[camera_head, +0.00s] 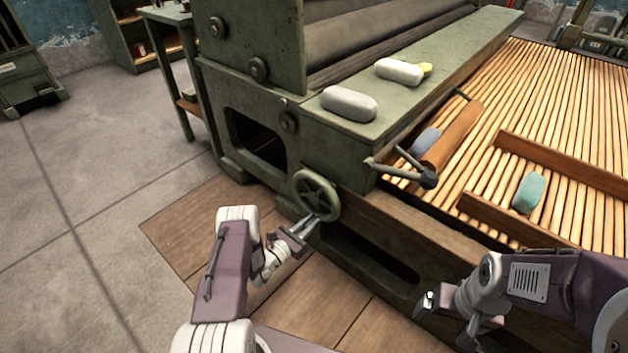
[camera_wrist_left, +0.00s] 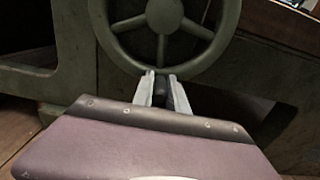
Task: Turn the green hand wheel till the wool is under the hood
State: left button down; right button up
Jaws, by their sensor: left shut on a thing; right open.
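The green hand wheel (camera_head: 316,190) is on the front of the green machine, low down. In the left wrist view the spoked wheel (camera_wrist_left: 165,15) fills the top middle. My left gripper (camera_head: 314,222) is shut on its lower rim; the fingertips (camera_wrist_left: 161,76) meet the rim there. My right gripper (camera_head: 446,321) is open and empty, low and right, apart from everything. Several soft pieces that could be wool show: a blue one (camera_head: 425,141) on the slats beside a brown roller, and a teal one (camera_head: 529,192) between two wooden rails. I cannot tell which part is the hood.
A lever with a dark knob (camera_head: 428,179) juts out above and right of the wheel. The tiled floor (camera_head: 95,180) at left is clear.

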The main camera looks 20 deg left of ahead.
aim_at(302, 204)
pick_arm(q)
jog(key=shift+f, duration=0.1)
jog(key=a+b, duration=0.1)
jog(key=w+a, duration=0.1)
jog(key=a, duration=0.1)
jog(key=shift+w+f+b, duration=0.1)
jog(key=shift+w+b, duration=0.05)
jog(key=shift+b, duration=0.25)
jog(key=shift+a, duration=0.1)
jog(key=shift+w+a+r, duration=0.2)
jog(key=shift+a+r, duration=0.1)
jog(key=shift+a, duration=0.25)
jog(key=shift+w+a+r, duration=0.25)
jog(key=shift+a+r, duration=0.05)
jog(key=shift+a, duration=0.2)
jog(key=shift+w+a+r, duration=0.2)
jog(key=shift+a+r, duration=0.1)
jog(key=shift+a, duration=0.25)
